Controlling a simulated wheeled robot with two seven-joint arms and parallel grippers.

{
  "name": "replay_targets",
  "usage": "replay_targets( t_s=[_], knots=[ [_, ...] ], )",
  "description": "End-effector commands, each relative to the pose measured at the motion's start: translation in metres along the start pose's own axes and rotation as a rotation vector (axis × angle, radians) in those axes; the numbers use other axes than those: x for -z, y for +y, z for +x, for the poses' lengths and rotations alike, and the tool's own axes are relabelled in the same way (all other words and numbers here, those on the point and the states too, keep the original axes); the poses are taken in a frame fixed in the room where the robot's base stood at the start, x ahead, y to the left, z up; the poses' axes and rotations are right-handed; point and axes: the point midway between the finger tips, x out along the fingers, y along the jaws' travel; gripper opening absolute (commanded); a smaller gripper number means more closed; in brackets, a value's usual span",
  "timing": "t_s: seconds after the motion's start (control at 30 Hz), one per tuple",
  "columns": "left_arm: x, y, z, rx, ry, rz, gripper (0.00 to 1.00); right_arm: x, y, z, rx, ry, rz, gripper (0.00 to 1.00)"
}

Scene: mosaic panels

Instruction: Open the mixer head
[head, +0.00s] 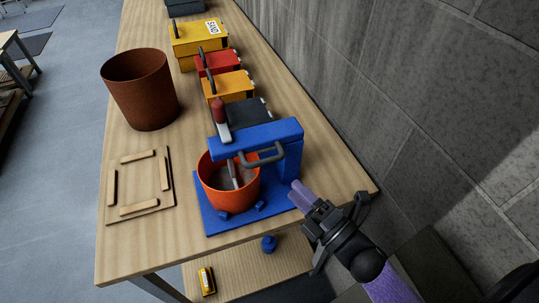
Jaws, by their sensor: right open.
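The blue mixer stands at the front of the wooden table, with its blue head (257,138) lying level over an orange bowl (216,190). A dark grey curved handle (264,157) sticks out from the head's near side. A whisk or paddle reaches down into the bowl. My right gripper (303,194) is just right of the mixer's base, in front of and below the head, apart from the handle. Its fingers are seen at an angle and hold nothing that I can see. My left gripper is not in view.
A brown bucket (140,88) and a wooden frame (140,208) stand on the table's left side. Several boxes, including a yellow one (198,35), line the back. A stone wall (390,80) closes the right side. A lower shelf (232,272) holds small items.

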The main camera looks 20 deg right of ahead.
Motion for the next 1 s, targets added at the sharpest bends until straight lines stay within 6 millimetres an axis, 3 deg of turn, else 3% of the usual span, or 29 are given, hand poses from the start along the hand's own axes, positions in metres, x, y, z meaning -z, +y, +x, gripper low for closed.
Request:
replay_targets(
  t_s=[0.4,0.57,0.8,1.0],
  knots=[
    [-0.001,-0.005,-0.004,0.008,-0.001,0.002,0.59,0.000,0.000,0.084,-0.002,0.000,-0.001,0.55],
    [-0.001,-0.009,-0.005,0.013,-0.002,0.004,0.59,0.000,0.000,0.096,0.000,0.000,-0.001,0.55],
    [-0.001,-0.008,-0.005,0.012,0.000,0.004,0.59,0.000,-0.001,0.096,0.001,0.000,0.000,0.55],
    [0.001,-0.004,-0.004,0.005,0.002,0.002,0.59,0.000,-0.001,0.096,0.001,0.000,0.000,0.13]
  ],
)
